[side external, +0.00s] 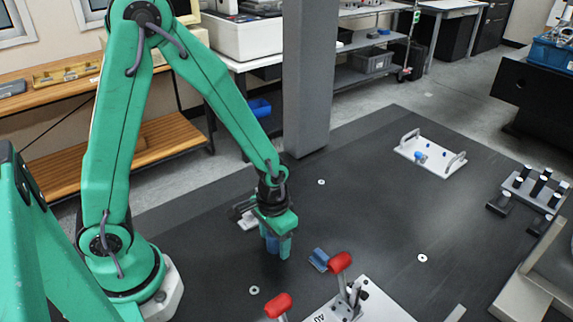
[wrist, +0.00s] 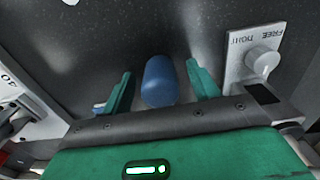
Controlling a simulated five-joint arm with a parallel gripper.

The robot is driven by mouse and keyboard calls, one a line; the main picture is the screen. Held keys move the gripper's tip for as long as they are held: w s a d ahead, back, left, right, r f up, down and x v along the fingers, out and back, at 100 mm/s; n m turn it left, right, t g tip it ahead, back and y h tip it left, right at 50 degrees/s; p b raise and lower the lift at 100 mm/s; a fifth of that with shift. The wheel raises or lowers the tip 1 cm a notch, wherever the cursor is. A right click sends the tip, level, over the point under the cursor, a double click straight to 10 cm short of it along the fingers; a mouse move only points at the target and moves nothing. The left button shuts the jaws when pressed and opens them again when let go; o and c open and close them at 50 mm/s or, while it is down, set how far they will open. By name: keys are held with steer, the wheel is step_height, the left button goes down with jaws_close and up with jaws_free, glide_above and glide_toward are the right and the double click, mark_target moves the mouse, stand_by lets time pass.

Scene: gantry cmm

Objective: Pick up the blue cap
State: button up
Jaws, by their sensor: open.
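The blue cap (wrist: 159,80) is a rounded blue piece that shows between my two fingers in the wrist view. In the side view the blue cap (side external: 271,243) is partly hidden by the green fingers. My gripper (side external: 278,248) points down, low over the dark table, with its fingers on either side of the cap. In the wrist view my gripper (wrist: 163,88) is open, and dark gaps show between the cap and both fingers.
A blue block (side external: 319,260) lies just right of my gripper. Red-handled clamps (side external: 340,262) stand at the front. A plate with a knob (wrist: 262,62) is close to my right finger in the wrist view. A white tray (side external: 432,168) sits farther back; the table's middle is clear.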

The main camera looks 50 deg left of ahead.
steer(key=c, duration=1)
steer(key=shift+r, duration=0.15)
steer(key=shift+c, duration=0.2)
steer(key=shift+r, duration=0.65)
step_height(320, 180, up, 2)
steer(key=shift+r, duration=0.25)
steer(key=s+d+r, duration=0.7)
steer(key=d, duration=0.1)
steer(key=shift+s+d, duration=0.3)
steer(key=shift+s, duration=0.1)
